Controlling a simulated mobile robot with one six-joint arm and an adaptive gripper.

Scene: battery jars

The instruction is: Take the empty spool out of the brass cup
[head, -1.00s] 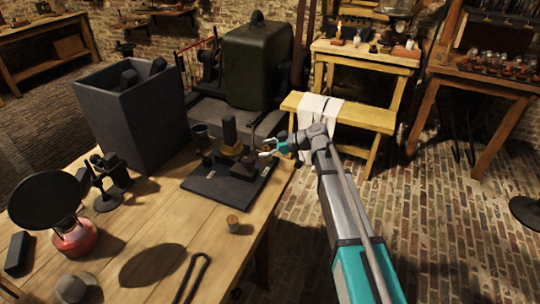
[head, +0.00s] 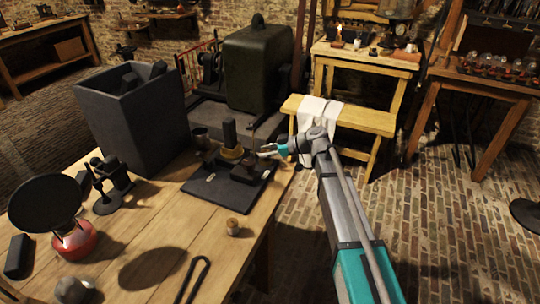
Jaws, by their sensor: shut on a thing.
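My gripper (head: 266,152) comes in from the right, low over the dark base plate (head: 205,186) on the wooden table. Its fingers are closed together on a small brownish piece, which I take as the empty spool (head: 251,160). The piece is tiny and partly covered by the fingers, so its shape is unclear. A yellow brass cup-like ring (head: 232,154) stands on the plate just left of the fingertips, with a dark upright post (head: 229,132) rising from it. I cannot tell whether the held piece is inside a cup or clear of it.
A dark metal cup (head: 200,137) stands at the plate's back left. A tall grey bin (head: 135,125) stands behind. A small cork-like cylinder (head: 232,227) stands on the front table area. A red burner with a black disc (head: 75,240) is at left.

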